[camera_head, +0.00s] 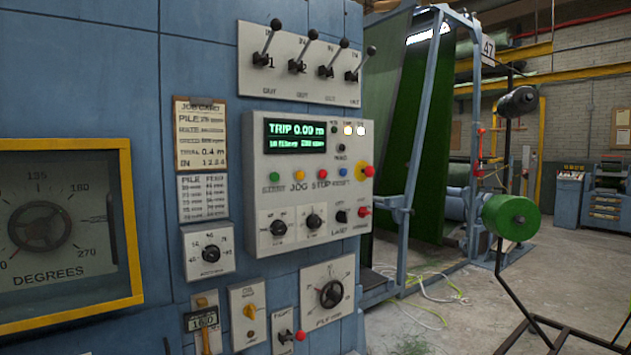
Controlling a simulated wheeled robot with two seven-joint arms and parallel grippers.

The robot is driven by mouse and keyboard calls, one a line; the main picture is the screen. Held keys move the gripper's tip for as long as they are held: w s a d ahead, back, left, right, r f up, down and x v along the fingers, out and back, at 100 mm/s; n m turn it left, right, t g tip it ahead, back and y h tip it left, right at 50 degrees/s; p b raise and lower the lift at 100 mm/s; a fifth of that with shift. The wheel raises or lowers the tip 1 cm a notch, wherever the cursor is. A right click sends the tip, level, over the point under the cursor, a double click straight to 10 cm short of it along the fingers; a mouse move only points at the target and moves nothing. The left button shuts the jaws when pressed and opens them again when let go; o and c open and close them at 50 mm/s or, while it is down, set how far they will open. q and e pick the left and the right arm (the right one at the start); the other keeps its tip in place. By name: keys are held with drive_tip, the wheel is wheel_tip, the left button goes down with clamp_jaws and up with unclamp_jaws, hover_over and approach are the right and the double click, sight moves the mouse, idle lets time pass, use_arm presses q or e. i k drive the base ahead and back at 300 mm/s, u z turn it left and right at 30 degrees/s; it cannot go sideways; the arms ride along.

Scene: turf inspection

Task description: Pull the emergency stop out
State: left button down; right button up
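The emergency stop (368,171) is a red mushroom button on a yellow surround at the right edge of the grey control panel (262,183). Whether it is pushed in or out is too small to tell. The panel is mounted on the blue machine cabinet. Its green-lit display (295,135) reads "TRIP 0.00 m". Neither of my grippers is in view.
Several black-knobbed levers (313,62) stick out above the panel. A red-knobbed switch (300,335) and a yellow-framed dial window (132,230) are on the cabinet. Right of the cabinet stand a blue frame (415,150) with green turf and a green roll (510,216) on a stand.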

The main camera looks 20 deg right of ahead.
sight(369, 171)
drive_tip(key=z, duration=0.55)
drive_tip(key=k, duration=0.65)
drive_tip(key=z, duration=0.9)
drive_tip(key=i, duration=0.8)
drive_tip(key=u, duration=0.5)
drive_tip(key=i, duration=0.95)
drive_tip(key=u, duration=0.85)
